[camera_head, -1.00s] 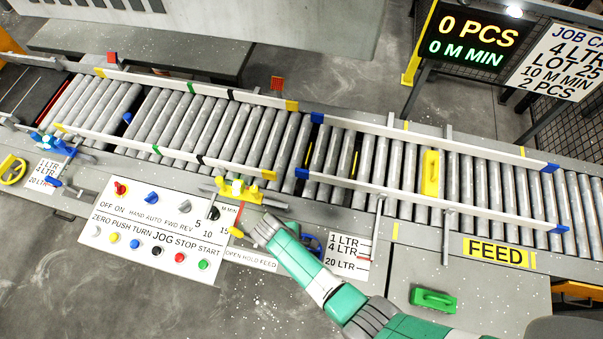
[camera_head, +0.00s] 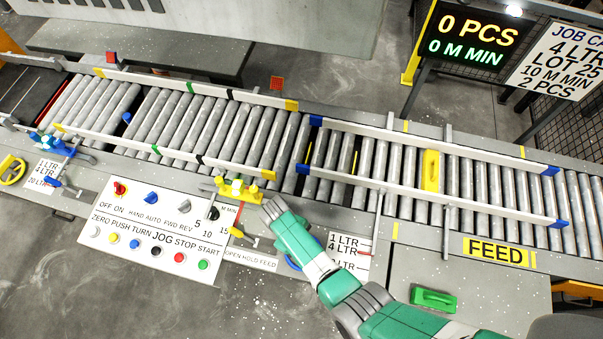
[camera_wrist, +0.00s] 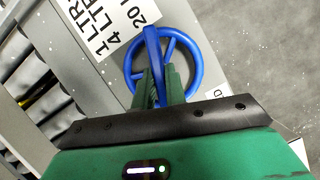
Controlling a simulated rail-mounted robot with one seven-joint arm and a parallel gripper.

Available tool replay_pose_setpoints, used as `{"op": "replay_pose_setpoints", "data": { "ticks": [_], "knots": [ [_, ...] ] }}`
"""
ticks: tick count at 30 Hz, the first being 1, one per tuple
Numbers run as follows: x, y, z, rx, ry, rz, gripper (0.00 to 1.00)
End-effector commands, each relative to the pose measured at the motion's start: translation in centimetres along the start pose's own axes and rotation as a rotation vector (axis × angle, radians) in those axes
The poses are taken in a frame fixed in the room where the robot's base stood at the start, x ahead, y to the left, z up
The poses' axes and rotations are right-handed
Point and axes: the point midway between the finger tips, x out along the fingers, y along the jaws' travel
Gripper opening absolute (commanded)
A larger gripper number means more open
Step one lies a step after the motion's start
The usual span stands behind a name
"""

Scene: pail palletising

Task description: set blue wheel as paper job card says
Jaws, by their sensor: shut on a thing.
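The blue wheel (camera_wrist: 200,66) shows in the wrist view, with its spokes and an upright blue bar between my fingers. My gripper (camera_wrist: 160,88) is shut on that bar. In the head view only bits of the blue wheel (camera_head: 292,264) show beside my arm, which hides the rest and my fingers. The paper job card (camera_head: 560,60) reads 4 LTR, LOT 25, 10 M MIN, 2 PCS. The wheel's scale plate (camera_head: 346,240) reads 1 LTR and 4 LTR; my arm partly covers its lowest line. A small red mark sits near its right edge, around the 4 LTR line or just below.
Two white guide rails (camera_head: 440,191) with blue ends run over the right rollers. A control panel (camera_head: 160,228), a yellow-handled device (camera_head: 238,188) and a green handle (camera_head: 433,299) lie around my arm. The display (camera_head: 468,40) reads 0 PCS, 0 M MIN.

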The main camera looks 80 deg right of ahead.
Motion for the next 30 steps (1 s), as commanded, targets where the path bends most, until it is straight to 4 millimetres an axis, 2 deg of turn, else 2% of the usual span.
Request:
{"op": "replay_pose_setpoints", "data": {
  "ticks": [13,14,17,25,30],
  "knots": [
    [0.0,0.0,0.0,0.008,0.0,-0.003,0.0],
    [0.0,0.0,0.0,0.008,0.0,-0.003,0.17],
    [0.0,0.0,0.0,0.007,0.0,-0.003,0.35],
    [-0.1,0.0,0.0,0.007,0.0,-0.003,0.35],
    [-3.0,0.1,0.0,0.007,0.004,-0.001,0.35]
  ]
}}
